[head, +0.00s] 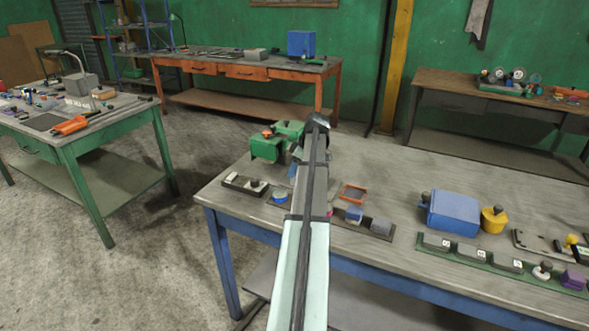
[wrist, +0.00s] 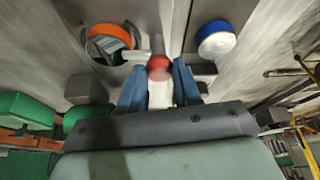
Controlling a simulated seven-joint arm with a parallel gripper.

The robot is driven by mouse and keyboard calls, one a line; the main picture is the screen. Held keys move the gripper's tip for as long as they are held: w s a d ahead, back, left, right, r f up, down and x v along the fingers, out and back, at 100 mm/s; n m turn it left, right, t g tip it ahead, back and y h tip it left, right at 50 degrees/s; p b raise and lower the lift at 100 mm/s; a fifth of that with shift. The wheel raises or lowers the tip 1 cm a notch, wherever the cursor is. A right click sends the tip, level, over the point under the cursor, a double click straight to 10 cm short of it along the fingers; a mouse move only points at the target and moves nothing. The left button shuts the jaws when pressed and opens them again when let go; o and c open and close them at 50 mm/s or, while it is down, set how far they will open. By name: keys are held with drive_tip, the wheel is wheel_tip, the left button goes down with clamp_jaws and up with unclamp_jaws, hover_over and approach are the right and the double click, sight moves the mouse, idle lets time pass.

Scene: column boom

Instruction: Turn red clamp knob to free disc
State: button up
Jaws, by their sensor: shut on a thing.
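The red clamp knob (wrist: 159,68) shows in the wrist view as a round red ball between the two blue fingers of my gripper (wrist: 159,78). The gripper is shut on it. A round disc-like thing with an orange rim (wrist: 97,33) lies left of the knob. A pale bar (wrist: 137,56) runs from the knob towards that rim; I cannot tell whether it touches it. A blue round piece with a white side (wrist: 216,41) is to the right of the knob. In the head view my arm hides the knob and my fingers.
In the head view, green blocks (head: 267,149) stand left of my arm on the blue-legged table (head: 400,188). A blue disc (head: 280,197), an orange-edged tray (head: 353,187), a blue box (head: 454,213) and a yellow pot (head: 493,221) are also on it.

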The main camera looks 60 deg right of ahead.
drive_tip(key=m, duration=0.1)
drive_tip(key=m+h, duration=0.1)
drive_tip(key=m, duration=0.2)
drive_tip(key=shift+a+h, duration=0.25)
drive_tip(key=shift+h, duration=0.05)
drive_tip(key=m+h, duration=0.1)
drive_tip(key=m, duration=0.3)
drive_tip(key=shift+w+a+m+g+h, duration=0.1)
drive_tip(key=shift+m+g+h, duration=0.3)
drive_tip(key=m+g+h, duration=0.1)
drive_tip(key=m, duration=0.3)
drive_tip(key=shift+w, duration=0.1)
drive_tip(key=shift+m+g+h, duration=0.4)
drive_tip(key=shift+m+g, duration=0.4)
drive_tip(key=shift+m, duration=1.4)
drive_tip(key=o, duration=1.1)
drive_tip(key=shift+c, duration=0.2)
drive_tip(key=shift+r, duration=0.1)
